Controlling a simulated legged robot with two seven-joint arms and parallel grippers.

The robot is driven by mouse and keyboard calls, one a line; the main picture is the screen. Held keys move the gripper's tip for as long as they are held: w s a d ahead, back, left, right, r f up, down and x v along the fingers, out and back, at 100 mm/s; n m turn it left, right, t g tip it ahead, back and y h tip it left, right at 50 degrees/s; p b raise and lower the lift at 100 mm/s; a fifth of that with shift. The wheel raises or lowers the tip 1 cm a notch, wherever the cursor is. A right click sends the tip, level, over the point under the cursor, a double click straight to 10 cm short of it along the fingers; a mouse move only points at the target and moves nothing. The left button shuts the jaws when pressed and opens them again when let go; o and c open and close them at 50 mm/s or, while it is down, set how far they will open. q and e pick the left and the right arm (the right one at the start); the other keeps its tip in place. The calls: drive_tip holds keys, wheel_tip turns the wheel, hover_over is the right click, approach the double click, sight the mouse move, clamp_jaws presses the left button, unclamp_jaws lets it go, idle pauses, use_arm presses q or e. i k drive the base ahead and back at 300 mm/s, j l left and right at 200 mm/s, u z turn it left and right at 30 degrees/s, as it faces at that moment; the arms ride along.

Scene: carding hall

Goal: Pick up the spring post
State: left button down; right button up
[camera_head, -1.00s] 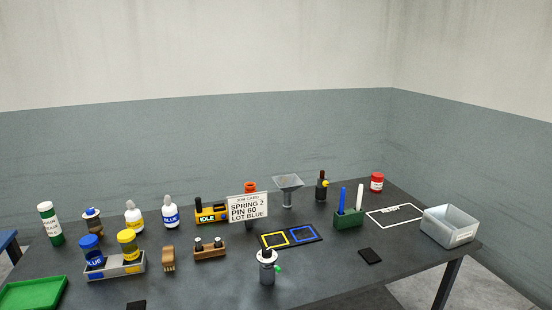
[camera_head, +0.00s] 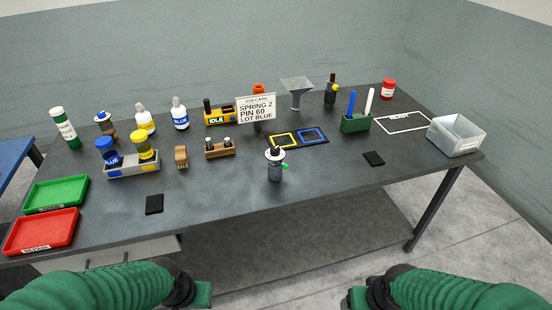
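No thing on the table is labelled as the spring post, so I cannot tell which it is for certain. My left gripper (camera_head: 203,294) and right gripper (camera_head: 356,297) show only partly at the bottom edge, in front of and below the table. Neither visibly touches anything on it; their fingers are not clear.
The job card (camera_head: 256,109) reads SPRING 2, PIN 60, LOT BLUE. A mat (camera_head: 297,137) has yellow and blue frames. A pen holder (camera_head: 355,123), grey bin (camera_head: 456,136), green tray (camera_head: 56,193) and red tray (camera_head: 40,231) stand around. The front middle is mostly clear.

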sight(275, 169)
drive_tip(key=i+l+u, duration=0.1)
drive_tip(key=u, duration=0.35)
drive_tip(key=i+l+u, duration=0.1)
drive_tip(key=l+u, duration=0.2)
drive_tip(key=u, duration=0.2)
drive_tip(key=l+u, duration=0.25)
drive_tip(key=u, duration=0.2)
drive_tip(key=l+u, duration=0.3)
drive_tip(key=u, duration=0.15)
